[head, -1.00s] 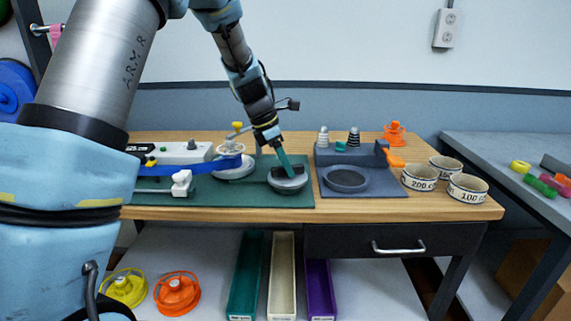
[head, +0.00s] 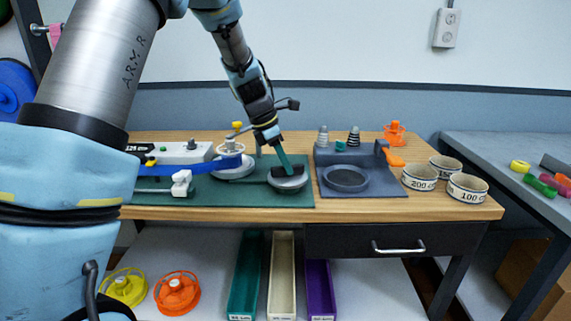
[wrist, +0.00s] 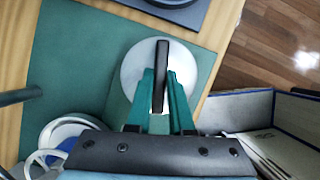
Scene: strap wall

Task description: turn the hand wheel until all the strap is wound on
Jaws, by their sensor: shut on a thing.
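The hand wheel (head: 287,183) is a pale round disc with a dark bar handle across its top, on the green board (head: 220,196). In the wrist view the disc (wrist: 198,66) shows with its black bar (wrist: 160,70) between the green fingers. My gripper (head: 286,168) comes down on the wheel from above and is shut on the bar handle; it also shows in the wrist view (wrist: 160,85). The blue strap (head: 205,165) runs flat from the left to a white reel (head: 234,168) left of the wheel. Its left end is hidden behind my arm.
A grey fixture (head: 347,180) with a round recess stands right of the board. Labelled bowls (head: 419,178) and an orange part (head: 394,134) sit further right. A white box (head: 185,153) stands behind the strap. Bins and spools lie under the table.

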